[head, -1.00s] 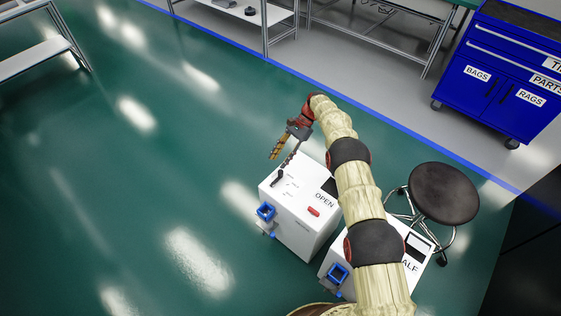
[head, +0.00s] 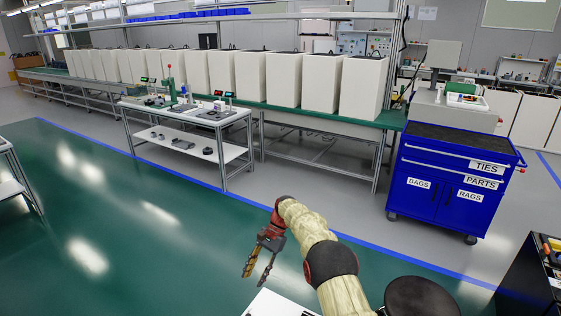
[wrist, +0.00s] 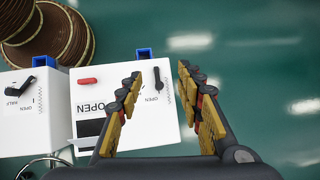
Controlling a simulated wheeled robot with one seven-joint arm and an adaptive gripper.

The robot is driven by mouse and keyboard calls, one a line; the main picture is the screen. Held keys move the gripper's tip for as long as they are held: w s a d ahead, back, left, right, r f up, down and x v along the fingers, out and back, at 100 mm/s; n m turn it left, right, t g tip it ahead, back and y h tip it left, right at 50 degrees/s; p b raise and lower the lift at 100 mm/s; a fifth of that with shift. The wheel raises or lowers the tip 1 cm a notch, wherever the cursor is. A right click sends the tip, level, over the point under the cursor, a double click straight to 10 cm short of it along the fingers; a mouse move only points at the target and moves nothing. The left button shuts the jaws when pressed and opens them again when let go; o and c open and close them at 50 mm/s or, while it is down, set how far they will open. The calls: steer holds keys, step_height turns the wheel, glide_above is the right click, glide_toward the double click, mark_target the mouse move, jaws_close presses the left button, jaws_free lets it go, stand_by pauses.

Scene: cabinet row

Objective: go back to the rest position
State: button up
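My gripper (head: 256,277) hangs at the end of my beige arm, low in the middle of the head view. Its two yellow-and-dark fingers are apart with nothing between them; the wrist view shows the same gap (wrist: 160,72). Below it in the wrist view is a white cabinet marked OPEN (wrist: 150,125), with a red piece (wrist: 87,81) and a dark handle (wrist: 157,78) on it. The fingers overlap this cabinet in the picture, but I cannot tell the height between them. Only a corner of a white cabinet top (head: 268,304) shows in the head view.
A second white cabinet (wrist: 22,128) with a dark handle stands to the left in the wrist view. A dark round stool (head: 420,297) is beside my arm. A blue tool cabinet (head: 445,190) and a workbench (head: 190,112) stand beyond. Green floor (head: 110,225) at left is open.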

steer(key=s+d+r+n+t+h+p, duration=0.15)
steer(key=s+d+r, duration=0.3)
steer(key=r, duration=0.55)
steer(key=s+d+r+t, duration=0.2)
steer(key=s+d+r, duration=0.3)
steer(key=r, duration=0.5)
steer(key=s+d+r+n+t+h+p, duration=0.1)
steer(key=s+d+r+t, duration=0.15)
steer(key=d+r, duration=0.55)
steer(key=s+d+r+n+t+h+p, duration=0.1)
steer(key=s+d+r, duration=0.25)
steer(key=s, duration=0.45)
steer(key=s+d+r+n+t+p, duration=0.1)
steer(key=s+d+r, duration=0.1)
steer(key=s+r, duration=0.45)
steer(key=s+d+f+n+t+h, duration=0.1)
steer(key=s+d+f, duration=0.1)
steer(key=s, duration=0.5)
steer(key=s+d+f+n+t+p, duration=0.1)
steer(key=s+d+f+t, duration=0.1)
steer(key=s, duration=0.6)
steer(key=shift+d+h, duration=0.35)
steer(key=shift+d, duration=0.25)
steer(key=shift+r, duration=0.1)
steer(key=shift+c, duration=0.9)
